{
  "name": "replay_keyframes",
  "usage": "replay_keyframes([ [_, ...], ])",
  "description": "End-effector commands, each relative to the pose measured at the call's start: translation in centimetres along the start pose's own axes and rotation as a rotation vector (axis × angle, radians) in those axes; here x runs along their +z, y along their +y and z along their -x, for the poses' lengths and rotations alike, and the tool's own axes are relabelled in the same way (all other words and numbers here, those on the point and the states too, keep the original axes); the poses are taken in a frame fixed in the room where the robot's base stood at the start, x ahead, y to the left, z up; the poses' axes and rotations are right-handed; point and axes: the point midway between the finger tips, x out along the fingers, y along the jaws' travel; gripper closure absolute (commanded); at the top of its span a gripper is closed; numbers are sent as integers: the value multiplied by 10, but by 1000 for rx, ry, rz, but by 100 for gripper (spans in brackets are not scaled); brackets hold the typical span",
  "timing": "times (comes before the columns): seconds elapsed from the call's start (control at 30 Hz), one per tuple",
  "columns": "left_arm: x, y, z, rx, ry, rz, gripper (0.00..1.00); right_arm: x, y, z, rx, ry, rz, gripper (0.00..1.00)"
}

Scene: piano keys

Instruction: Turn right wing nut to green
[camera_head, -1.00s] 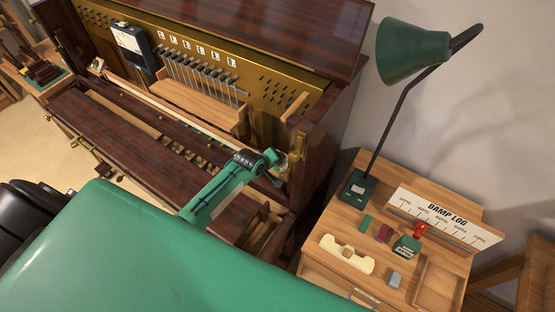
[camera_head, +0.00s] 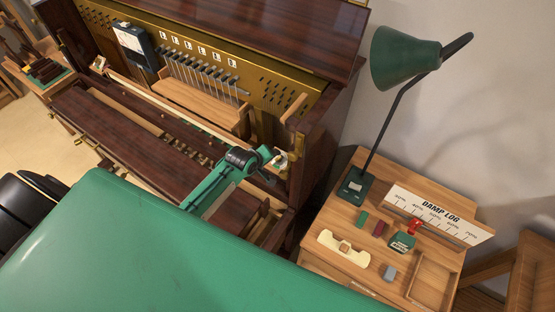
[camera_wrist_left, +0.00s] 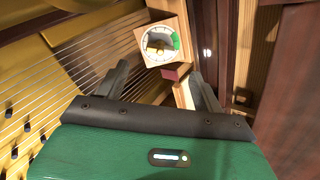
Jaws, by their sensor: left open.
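In the left wrist view a round white dial (camera_wrist_left: 159,45) with a green sector on its right side sits on a wooden block. In the head view my left gripper (camera_head: 277,160) is at the right end of the open piano, where the small dial is hard to make out. My right gripper is not in view.
Piano strings (camera_wrist_left: 85,55) run close on the left of the wrist view; a dark wooden side wall stands on the right.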

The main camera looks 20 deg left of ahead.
Motion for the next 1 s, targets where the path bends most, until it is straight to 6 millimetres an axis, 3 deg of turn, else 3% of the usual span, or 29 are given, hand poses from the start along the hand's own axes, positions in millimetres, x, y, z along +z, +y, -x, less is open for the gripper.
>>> replay_keyframes([
  [0.43,0,-1,26,-1,0,-1,31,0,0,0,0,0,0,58],
  [0.77,0,-1,30,-1,0,-1,31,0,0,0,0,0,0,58],
  [0.8,0,-1,30,-1,0,-1,33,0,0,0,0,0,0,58],
  [0.97,1,-1,30,-2,-1,-4,64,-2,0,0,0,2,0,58],
  [1.0,2,-1,30,-3,-2,-7,65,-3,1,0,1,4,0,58],
])
